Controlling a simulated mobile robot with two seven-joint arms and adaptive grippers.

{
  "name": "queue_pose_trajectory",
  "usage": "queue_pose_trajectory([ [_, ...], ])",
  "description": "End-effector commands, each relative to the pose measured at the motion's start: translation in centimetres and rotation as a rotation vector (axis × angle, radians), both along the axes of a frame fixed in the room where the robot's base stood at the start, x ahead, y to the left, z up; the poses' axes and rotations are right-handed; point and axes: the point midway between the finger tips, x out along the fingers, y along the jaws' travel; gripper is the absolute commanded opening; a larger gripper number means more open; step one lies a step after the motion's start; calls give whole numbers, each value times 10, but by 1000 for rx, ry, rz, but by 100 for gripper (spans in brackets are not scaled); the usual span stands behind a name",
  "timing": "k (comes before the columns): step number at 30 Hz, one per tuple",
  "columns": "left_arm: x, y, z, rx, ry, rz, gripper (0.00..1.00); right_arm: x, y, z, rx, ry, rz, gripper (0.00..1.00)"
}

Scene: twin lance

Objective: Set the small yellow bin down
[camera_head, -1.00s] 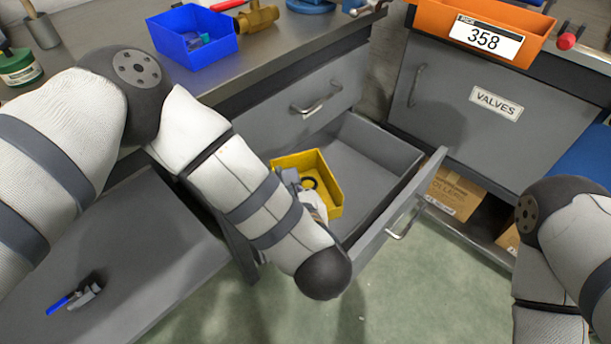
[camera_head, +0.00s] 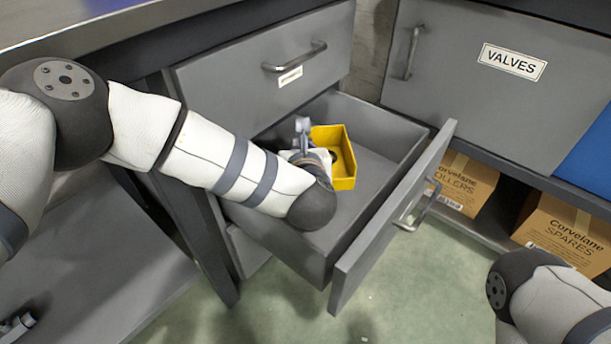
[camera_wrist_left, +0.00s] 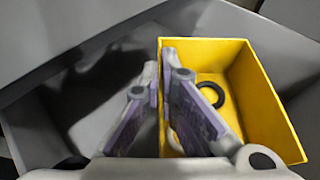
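The small yellow bin (camera_head: 343,176) is inside the open grey drawer (camera_head: 375,200), near its back left part. It also shows in the left wrist view (camera_wrist_left: 272,105), with a black ring lying in it. My left gripper (camera_head: 302,140) is at the bin's left side, partly hidden by my forearm. In the wrist view my left gripper (camera_wrist_left: 161,75) has one finger outside and one inside the bin's left wall, close together and shut on that wall. I cannot tell whether the bin's base touches the drawer floor. My right gripper is out of view.
The drawer floor right of the bin is clear. A closed drawer (camera_head: 255,75) with a bar handle is above. The open drawer's front (camera_head: 390,225) juts out. A VALVES cabinet (camera_head: 480,85) and cardboard boxes (camera_head: 570,235) are at right.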

Motion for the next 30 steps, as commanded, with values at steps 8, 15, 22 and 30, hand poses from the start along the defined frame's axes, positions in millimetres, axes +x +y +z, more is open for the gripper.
queue_pose_trajectory([
  [8, 33, -7, -53, 0, 9, -2, 0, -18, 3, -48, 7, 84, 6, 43],
  [15, 43, -9, -88, 2, 10, -2, 0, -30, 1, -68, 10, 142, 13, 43],
  [22, 42, -8, -86, 2, 2, -1, 0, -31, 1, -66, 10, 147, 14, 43],
  [30, 42, -8, -94, 2, 4, 0, 0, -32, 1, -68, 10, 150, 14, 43],
])
